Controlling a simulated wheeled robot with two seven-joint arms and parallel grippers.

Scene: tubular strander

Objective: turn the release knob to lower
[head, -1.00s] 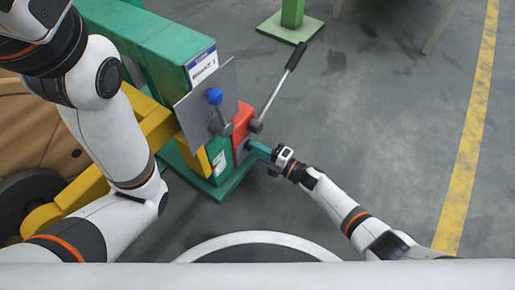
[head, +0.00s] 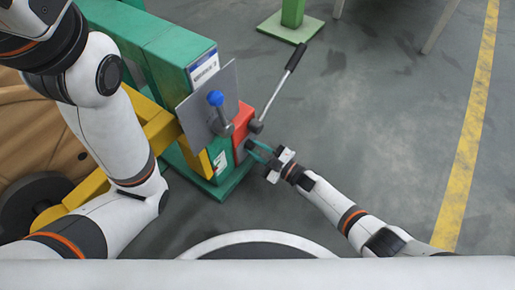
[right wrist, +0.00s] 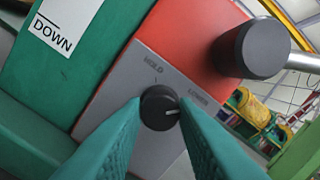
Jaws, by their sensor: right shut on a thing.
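The release knob (right wrist: 157,108) is small, round and black, with a white pointer line. It sits on a grey plate (right wrist: 133,80) marked HOLD and LOWER, on a red block (head: 241,122). The pointer line faces right, to the LOWER side and away from HOLD. My right gripper (head: 251,147) reaches the plate from the right. In the right wrist view, the teal fingers of this gripper (right wrist: 159,107) are on both sides of the knob, shut on it. The fingertips hide parts of its sides. My left arm crosses the left of the head view; its gripper is out of view.
A long lever (head: 279,87) with a black grip rises from the red block, just above the knob. A blue-topped handle (head: 216,99) stands by a grey metal sheet (head: 192,112). A green post (head: 175,55) and yellow frame stand left.

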